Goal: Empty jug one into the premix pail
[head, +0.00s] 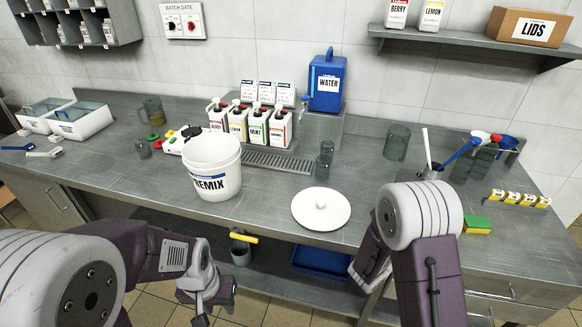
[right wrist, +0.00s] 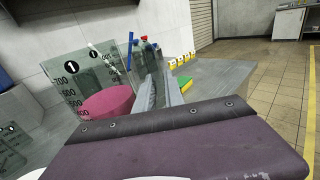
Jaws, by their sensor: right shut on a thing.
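The premix pail (head: 212,165) is white, open at the top, and stands on the counter left of the middle. Its white lid (head: 321,209) lies flat on the counter to its right. Jug one (right wrist: 80,85) is clear, marked with a 1 and a scale, and has pink contents; it shows in the right wrist view. My right gripper (right wrist: 158,88) is shut on jug one; how the fingers meet it is partly hidden.
Several labelled bottles (head: 250,123) and a drip grate (head: 277,162) are behind the pail. A blue water tank (head: 327,82) stands at the back. Clear beakers (head: 325,162), a grey jug (head: 397,142) and a sponge (head: 478,224) are to the right. Counter left of the pail is partly free.

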